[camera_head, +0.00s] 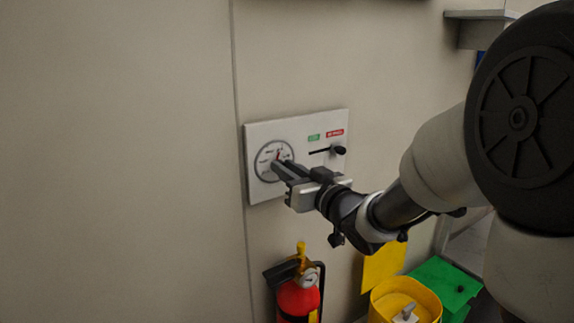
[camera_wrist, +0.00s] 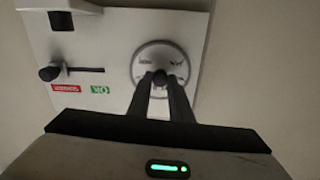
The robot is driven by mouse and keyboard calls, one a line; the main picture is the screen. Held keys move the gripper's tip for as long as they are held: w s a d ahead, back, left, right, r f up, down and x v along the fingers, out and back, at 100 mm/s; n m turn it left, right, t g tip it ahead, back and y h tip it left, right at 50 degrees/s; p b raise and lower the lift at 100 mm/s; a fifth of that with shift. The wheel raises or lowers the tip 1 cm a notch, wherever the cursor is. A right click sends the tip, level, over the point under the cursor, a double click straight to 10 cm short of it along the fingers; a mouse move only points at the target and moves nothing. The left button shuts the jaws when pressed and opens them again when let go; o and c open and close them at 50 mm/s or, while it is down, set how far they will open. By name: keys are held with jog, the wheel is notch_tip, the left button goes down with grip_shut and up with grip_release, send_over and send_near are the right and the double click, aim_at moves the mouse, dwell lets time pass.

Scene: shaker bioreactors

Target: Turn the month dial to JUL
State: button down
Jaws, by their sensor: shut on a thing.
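The month dial (camera_head: 262,164) is a round, light face with a dark ring and small month labels, on a white panel (camera_head: 256,136) fixed to the wall. A red pointer mark shows near its centre in the head view. My gripper (camera_head: 279,166) reaches the dial from the right, with its fingers shut on the dial's dark centre knob (camera_wrist: 160,77). In the wrist view the dial (camera_wrist: 147,54) shows around the two fingertips. The fingers hide part of the face, and the labels are too small and blurred to tell which month is set.
A lever on a slot (camera_head: 338,150) sits on the panel right of the dial, below green and red labels (camera_head: 334,133). A red fire extinguisher (camera_head: 298,297) stands below the panel. A yellow bin (camera_head: 378,301) and a green box (camera_head: 440,280) are at lower right.

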jog(key=shift+m, duration=0.4)
jog(key=c, duration=1.6)
grip_release()
jog(key=shift+d, duration=0.1)
jog(key=v, duration=1.2)
